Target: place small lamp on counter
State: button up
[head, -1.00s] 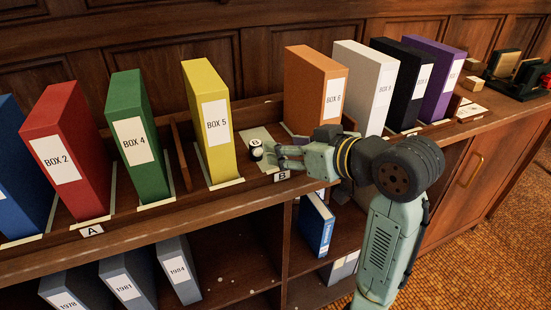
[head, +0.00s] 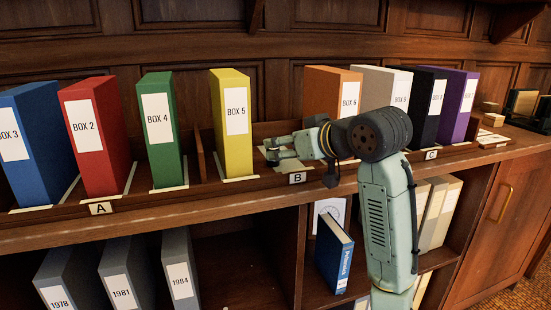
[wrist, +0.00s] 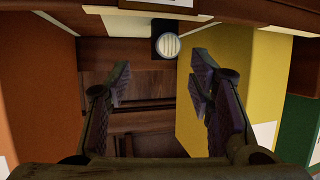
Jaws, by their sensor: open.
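A small black thing with a round, pale ribbed face, which looks like the small lamp (wrist: 168,44), shows in the wrist view at the top, just beyond my fingertips and apart from them. My gripper (wrist: 155,82) is open, with nothing between its fingers. In the head view my gripper (head: 272,148) is over the gap between the yellow box and the orange box, near label B; the lamp is hard to make out there. The counter (head: 60,228) is the brown wooden top carrying the row of boxes.
The yellow BOX 5 (head: 232,125) stands close left of my gripper, and the orange BOX 6 (head: 325,90) close right. Green, red and blue boxes stand further left; white, black and purple ones further right. A blue book (head: 333,258) leans on the shelf below.

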aim_at(276, 149)
jog(key=x, duration=0.5)
jog(key=shift+a+f+p, duration=0.3)
jog(key=shift+a+p, duration=0.05)
grip_shut()
dwell(0.3)
